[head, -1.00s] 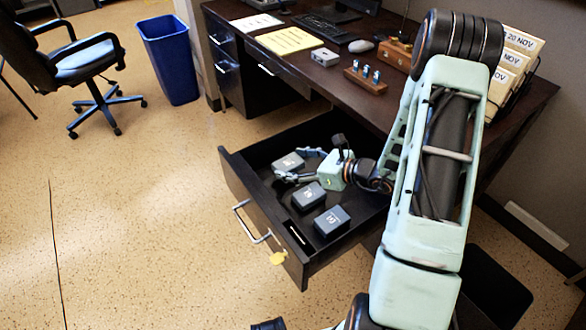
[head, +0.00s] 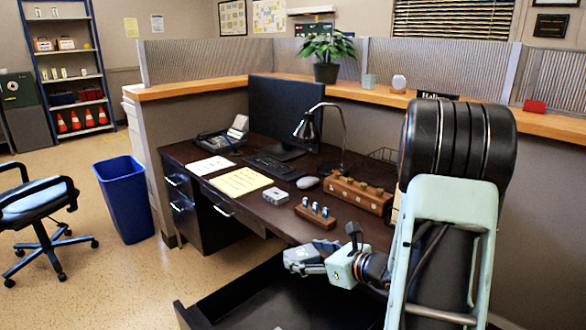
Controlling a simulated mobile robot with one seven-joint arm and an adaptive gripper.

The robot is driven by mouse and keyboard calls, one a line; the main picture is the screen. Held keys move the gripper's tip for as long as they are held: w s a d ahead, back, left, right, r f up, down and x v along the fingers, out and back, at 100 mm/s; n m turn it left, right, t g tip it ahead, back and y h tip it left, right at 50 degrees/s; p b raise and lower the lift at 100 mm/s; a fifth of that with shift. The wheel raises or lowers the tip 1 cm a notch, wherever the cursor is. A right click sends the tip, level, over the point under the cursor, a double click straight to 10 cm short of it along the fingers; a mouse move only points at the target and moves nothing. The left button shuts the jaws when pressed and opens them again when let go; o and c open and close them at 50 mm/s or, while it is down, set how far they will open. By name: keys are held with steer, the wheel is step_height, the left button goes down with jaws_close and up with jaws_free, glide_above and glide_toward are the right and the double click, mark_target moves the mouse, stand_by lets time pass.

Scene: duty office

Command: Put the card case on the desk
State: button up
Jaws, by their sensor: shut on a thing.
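My gripper (head: 318,262) is shut on a small grey case (head: 298,256), which I take to be the card case. My fingers cover part of it. It is held above the open drawer (head: 262,292), in front of the desk's near edge and apart from the desktop.
On the desk are a yellow paper (head: 240,181), a small grey box (head: 276,196), a wooden stand with blue-topped pieces (head: 315,213), a long wooden block (head: 358,194), a mouse (head: 307,182) and a lamp (head: 308,129). My arm hides the desk's right end.

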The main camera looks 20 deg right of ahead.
steer(key=s+d+r+m+t+h+p, duration=0.15)
steer(key=s+d+r+m+h, duration=0.4)
steer(key=d+r, duration=0.6)
steer(key=shift+n+g, duration=0.25)
steer(key=w+d+f+b, duration=0.1)
steer(key=w+d+f, duration=0.1)
steer(key=w+f, duration=0.1)
steer(key=w+d+f+b, duration=0.1)
steer(key=w+d+f, duration=0.1)
steer(key=w+f, duration=0.1)
steer(key=w+d+f+b, duration=0.1)
steer(key=w+d+f, duration=0.2)
steer(key=w, duration=0.1)
steer(key=shift+w+f, duration=0.2)
steer(key=shift+f, duration=0.2)
steer(key=shift+w+d+f+b, duration=0.15)
steer(key=shift+f+b, duration=0.15)
steer(key=shift+f, duration=0.7)
steer(key=shift+w+d+f+b, duration=0.15)
steer(key=shift+f+b, duration=0.1)
steer(key=shift+f, duration=0.75)
steer(key=shift+f+b, duration=0.25)
steer(key=shift+b, duration=0.05)
steer(key=o, duration=1.2)
steer(key=shift+r, duration=0.1)
steer(key=shift+o, duration=0.2)
steer(key=shift+r, duration=0.1)
